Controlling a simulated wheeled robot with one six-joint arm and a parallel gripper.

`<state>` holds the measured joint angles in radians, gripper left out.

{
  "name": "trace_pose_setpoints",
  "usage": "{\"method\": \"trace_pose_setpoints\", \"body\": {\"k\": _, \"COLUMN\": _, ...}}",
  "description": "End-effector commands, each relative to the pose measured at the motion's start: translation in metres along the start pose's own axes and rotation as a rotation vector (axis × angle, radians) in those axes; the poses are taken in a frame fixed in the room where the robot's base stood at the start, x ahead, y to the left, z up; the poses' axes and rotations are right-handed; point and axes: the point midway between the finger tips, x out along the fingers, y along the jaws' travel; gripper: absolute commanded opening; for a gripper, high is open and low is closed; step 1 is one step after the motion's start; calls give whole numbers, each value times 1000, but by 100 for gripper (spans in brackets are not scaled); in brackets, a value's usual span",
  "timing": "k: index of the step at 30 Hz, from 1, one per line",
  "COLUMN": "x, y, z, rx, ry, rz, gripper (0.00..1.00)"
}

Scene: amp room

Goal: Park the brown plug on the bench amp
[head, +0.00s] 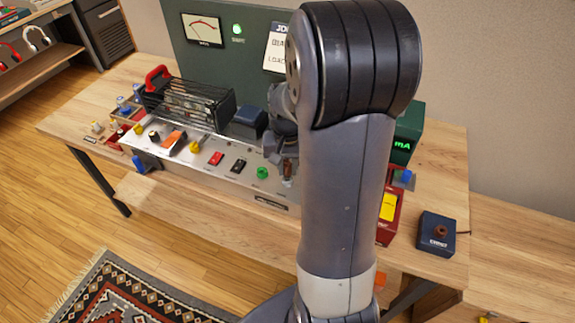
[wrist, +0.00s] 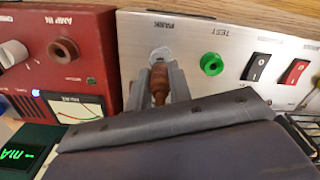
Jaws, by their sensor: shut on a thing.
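The bench amp (head: 225,177) is a long silver panel on the bench with switches, knobs and a black-caged top. In the wrist view its panel (wrist: 225,22) carries a PARK label over a pale round socket (wrist: 160,54). My gripper (wrist: 161,78) is shut on the brown plug (wrist: 159,88), its fingers on either side. The plug points at the PARK socket. Its tip is at or just in front of the socket; I cannot tell whether it is inside. In the head view, my gripper (head: 286,146) and the brown plug (head: 288,170) are at the panel's right end, partly behind my arm.
A green TEST socket (wrist: 211,64) and black (wrist: 257,66) and red (wrist: 295,71) rocker switches sit beside PARK. A red box (wrist: 60,60) with a brown AMP IN socket stands next to the amp.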

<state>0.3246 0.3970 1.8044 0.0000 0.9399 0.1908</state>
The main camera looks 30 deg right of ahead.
Motion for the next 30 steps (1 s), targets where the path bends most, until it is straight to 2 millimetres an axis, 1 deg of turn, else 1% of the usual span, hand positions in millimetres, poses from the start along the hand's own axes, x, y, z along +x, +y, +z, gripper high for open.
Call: {"method": "trace_pose_setpoints", "body": {"k": 30, "x": 16, "y": 0, "z": 0, "rx": 0, "ry": -1, "rz": 0, "gripper": 0}}
